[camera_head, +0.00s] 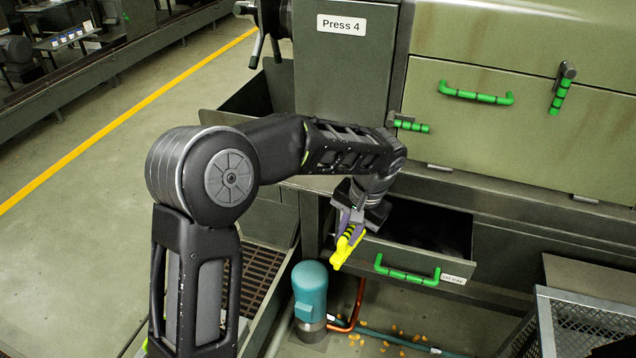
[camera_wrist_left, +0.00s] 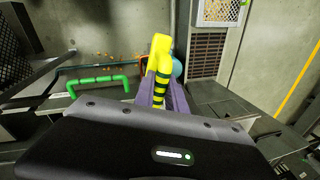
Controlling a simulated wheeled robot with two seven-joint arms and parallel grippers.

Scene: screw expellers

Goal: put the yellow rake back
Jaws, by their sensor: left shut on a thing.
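The yellow rake (camera_head: 342,248) with black bands is held in my left gripper (camera_head: 350,220), which is shut on it. In the left wrist view the yellow rake (camera_wrist_left: 159,58) sticks out beyond the purple fingers of my left gripper (camera_wrist_left: 160,95). In the head view it hangs at the left end of an open drawer (camera_head: 455,266) with a green handle (camera_head: 407,272) and a small white label. I cannot tell whether the rake touches the drawer. The inside of the drawer is dark. My right gripper is not in view.
Press 4 (camera_head: 345,60) stands behind, with closed green-handled panels (camera_head: 480,130) above the drawer. A teal motor (camera_head: 310,290) stands on the floor below. A mesh crate (camera_head: 590,315) is at the lower right. Small orange bits lie on the floor.

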